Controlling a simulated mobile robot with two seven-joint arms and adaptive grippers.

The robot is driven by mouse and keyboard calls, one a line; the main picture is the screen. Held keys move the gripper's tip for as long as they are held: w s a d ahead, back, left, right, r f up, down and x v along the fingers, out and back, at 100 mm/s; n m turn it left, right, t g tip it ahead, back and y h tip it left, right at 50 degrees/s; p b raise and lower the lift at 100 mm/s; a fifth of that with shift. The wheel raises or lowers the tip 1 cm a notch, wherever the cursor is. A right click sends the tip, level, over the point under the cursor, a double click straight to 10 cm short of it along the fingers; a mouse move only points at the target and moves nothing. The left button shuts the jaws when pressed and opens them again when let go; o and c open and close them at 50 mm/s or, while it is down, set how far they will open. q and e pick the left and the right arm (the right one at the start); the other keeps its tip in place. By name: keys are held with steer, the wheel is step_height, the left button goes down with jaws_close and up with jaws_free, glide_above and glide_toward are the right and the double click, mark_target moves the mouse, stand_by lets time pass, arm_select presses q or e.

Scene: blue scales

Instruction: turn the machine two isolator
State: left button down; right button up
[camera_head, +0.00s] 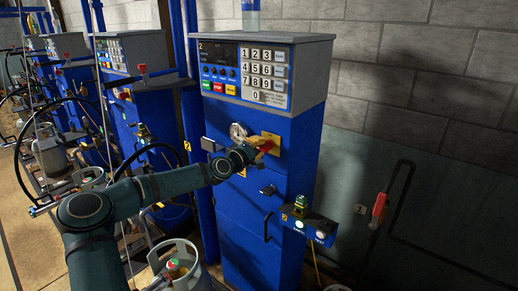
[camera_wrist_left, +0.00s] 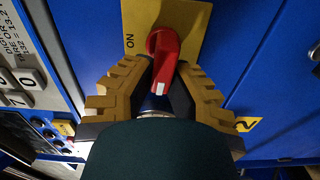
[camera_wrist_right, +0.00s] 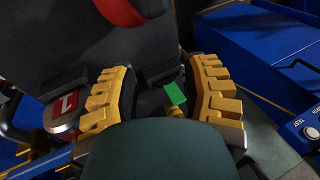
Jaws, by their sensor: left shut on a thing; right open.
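Machine two (camera_head: 250,130) is a blue cabinet with a grey head, a keypad and a yellow "2" label. Its isolator has a red handle (camera_head: 267,146) on a yellow plate (camera_head: 271,138) on the cabinet front. My left gripper (camera_head: 256,149) is at this handle. In the left wrist view the red handle (camera_wrist_left: 163,48) sits between the fingertips of my left gripper (camera_wrist_left: 160,75), which is shut on it. The word ON shows on the plate's left side; part of the handle is hidden. My right gripper (camera_wrist_right: 163,78) is open and empty; it is outside the head view.
A small control box (camera_head: 310,228) with buttons juts out below the isolator. A gas cylinder (camera_head: 180,268) stands at the cabinet's foot. Other blue machines line the left. A red wall handle (camera_head: 379,207) is at right. A small green block (camera_wrist_right: 175,94) shows beyond my right fingers.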

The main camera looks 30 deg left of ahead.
arm_select(q)
steer(key=shift+n, duration=0.5)
steer(key=c, duration=0.9)
jaws_free()
steer(key=shift+w+f, duration=0.1)
steer(key=shift+c, duration=0.2)
steer(key=s, duration=1.2)
steer(key=shift+a, duration=0.4)
